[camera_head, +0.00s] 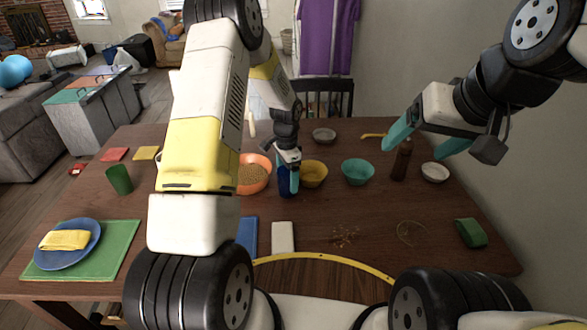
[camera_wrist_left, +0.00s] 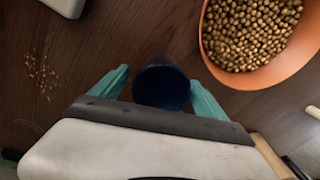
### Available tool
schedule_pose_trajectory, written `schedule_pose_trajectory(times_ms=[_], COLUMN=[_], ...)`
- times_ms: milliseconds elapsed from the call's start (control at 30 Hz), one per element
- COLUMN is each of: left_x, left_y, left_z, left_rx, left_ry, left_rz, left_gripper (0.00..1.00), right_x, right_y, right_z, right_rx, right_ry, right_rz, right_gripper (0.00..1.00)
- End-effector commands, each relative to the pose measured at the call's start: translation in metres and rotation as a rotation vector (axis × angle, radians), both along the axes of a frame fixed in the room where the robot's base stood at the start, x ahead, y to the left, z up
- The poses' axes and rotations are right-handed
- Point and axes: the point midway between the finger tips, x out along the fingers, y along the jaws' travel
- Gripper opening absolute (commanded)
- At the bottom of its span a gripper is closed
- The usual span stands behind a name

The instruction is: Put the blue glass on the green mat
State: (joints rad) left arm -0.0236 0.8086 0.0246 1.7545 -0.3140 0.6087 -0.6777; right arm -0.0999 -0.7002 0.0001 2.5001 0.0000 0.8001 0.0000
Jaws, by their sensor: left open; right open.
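The blue glass (camera_head: 285,183) stands on the table near its middle, in front of my left gripper (camera_head: 288,158). In the left wrist view the blue glass (camera_wrist_left: 162,87) shows its round open mouth between the two teal fingers of my left gripper (camera_wrist_left: 158,92). The fingers are open, one on either side of the glass; I cannot tell whether they touch it. The green mat (camera_head: 122,240) lies at the table's front left corner, with a blue plate (camera_head: 84,232) and a folded yellow cloth (camera_head: 65,240) on it. My right gripper (camera_head: 425,150) is open and empty above the right side.
An orange bowl of nuts or beans (camera_head: 262,185), a yellow bowl (camera_head: 314,175) and a teal bowl (camera_head: 358,172) stand close to the glass. A green cup (camera_head: 119,180) stands at left. A brown bottle (camera_head: 402,160) stands at right.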

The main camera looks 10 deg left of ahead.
Motion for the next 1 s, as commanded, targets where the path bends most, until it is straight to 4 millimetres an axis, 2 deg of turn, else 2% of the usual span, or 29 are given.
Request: schedule_pose_trajectory(times_ms=[33,200,500,900,933,1000], left_x=[0.0,0.001,0.001,0.001,0.001,0.001], left_y=[0.001,0.002,0.002,0.002,0.002,0.002], left_z=[-0.01,-0.031,-0.035,-0.034,-0.034,-0.034], left_rx=[0.001,0.001,0.001,0.0,0.0,0.0], left_ry=[0.004,0.001,-0.001,-0.001,-0.001,-0.001], left_rz=[0.001,0.001,0.001,0.001,0.001,0.001], left_gripper=[0.85,0.85,0.85,0.07,0.03,0.03], right_x=[0.0,0.0,0.0,0.0,0.0,0.0], right_y=[0.0,0.0,0.0,0.0,0.0,0.0], right_z=[0.0,0.0,0.0,0.0,0.0,0.0], right_rx=[0.0,0.0,0.0,0.0,0.0,0.0], right_ry=[0.0,0.0,0.0,0.0,0.0,0.0], right_rz=[0.0,0.0,0.0,0.0,0.0,0.0], right_gripper=[0.79,0.79,0.79,0.79,0.79,0.79])
